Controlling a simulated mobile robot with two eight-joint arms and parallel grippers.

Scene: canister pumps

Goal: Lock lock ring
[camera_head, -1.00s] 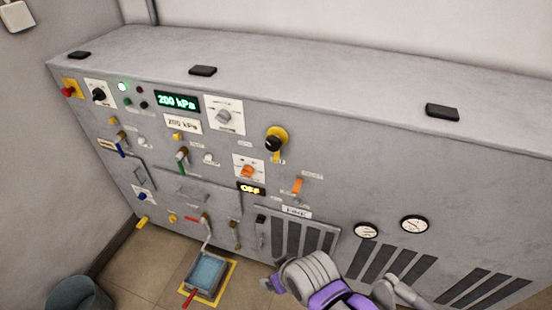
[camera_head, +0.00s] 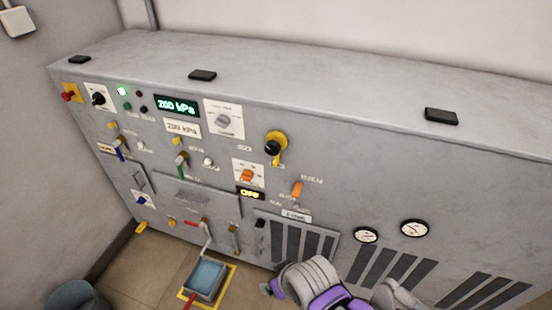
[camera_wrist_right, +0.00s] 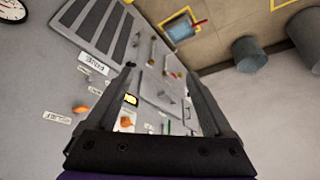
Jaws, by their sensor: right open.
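A yellow ring with a short tab (camera_head: 276,144) surrounds a black knob (camera_head: 271,148) on the upper middle of the grey panel. It looks like the lock ring; its tab points down. I cannot make it out in the right wrist view. My right gripper (camera_wrist_right: 160,76) is open and empty, its two fingers spread in front of the lower panel. In the head view only my purple and grey right wrist shows at the bottom, below and right of the ring and well apart from it. My left gripper is not in view.
The panel carries orange handles (camera_head: 297,189), a green 200 kPa display (camera_head: 177,105), gauges (camera_head: 414,228) and vent slots. A blue-topped floor pedal unit (camera_head: 206,277) and a bin (camera_head: 75,297) stand on the floor. Space before the upper panel is clear.

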